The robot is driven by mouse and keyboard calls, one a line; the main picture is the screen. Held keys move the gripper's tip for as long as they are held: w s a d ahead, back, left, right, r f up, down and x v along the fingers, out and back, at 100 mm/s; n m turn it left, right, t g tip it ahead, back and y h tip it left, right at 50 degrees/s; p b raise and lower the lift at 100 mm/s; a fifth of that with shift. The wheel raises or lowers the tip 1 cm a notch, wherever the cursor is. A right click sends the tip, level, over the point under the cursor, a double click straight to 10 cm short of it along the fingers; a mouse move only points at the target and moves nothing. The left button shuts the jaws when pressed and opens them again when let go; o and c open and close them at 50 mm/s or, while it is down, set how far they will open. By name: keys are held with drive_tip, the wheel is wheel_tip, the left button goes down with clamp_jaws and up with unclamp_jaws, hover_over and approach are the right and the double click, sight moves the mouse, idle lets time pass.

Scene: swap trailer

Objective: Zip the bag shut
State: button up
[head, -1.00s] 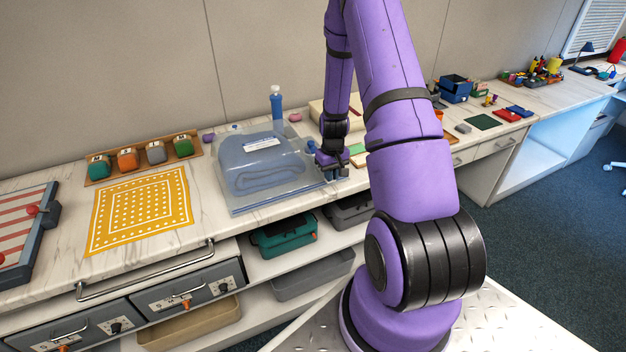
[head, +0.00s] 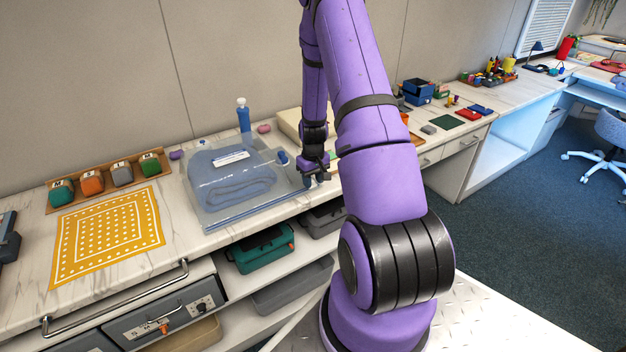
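The clear plastic bag (head: 215,215) lies flat on the marble-patterned counter, with a folded blue cloth (head: 225,180) and a white label (head: 230,158) showing through it. A small blue piece (head: 283,157) sits near the bag's right edge; it may be the zip slider, but it is too small to be sure. My gripper (head: 318,183) points down at the counter beside the bag's right edge. The fingers are small and dark in this view, so whether they are open or shut, or touch the bag, cannot be made out.
A blue bottle (head: 244,120) stands behind the bag, near a pink item (head: 264,128). A cream box (head: 289,123) stands behind my arm. A metal rail (head: 115,300) runs along the counter front.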

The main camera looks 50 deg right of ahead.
sight(313, 180)
wheel_tip(313, 180, up, 11)
idle(0.6)
idle(0.5)
drive_tip(key=s+a+r+n+t, duration=0.1)
drive_tip(key=a+r, duration=0.8)
drive_tip(key=r, duration=0.2)
drive_tip(key=s+a+r+n+t, duration=0.1)
drive_tip(key=s+a+r+t, duration=0.1)
drive_tip(key=a+r, duration=0.8)
drive_tip(key=s+a+r+t, duration=0.1)
drive_tip(key=s+a+r, duration=0.4)
drive_tip(key=s, duration=0.4)
drive_tip(key=s+a+r+n+t, duration=0.1)
drive_tip(key=s+a+r, duration=0.5)
drive_tip(key=s, duration=0.3)
drive_tip(key=shift+a+r, duration=0.2)
drive_tip(key=shift+a, duration=0.05)
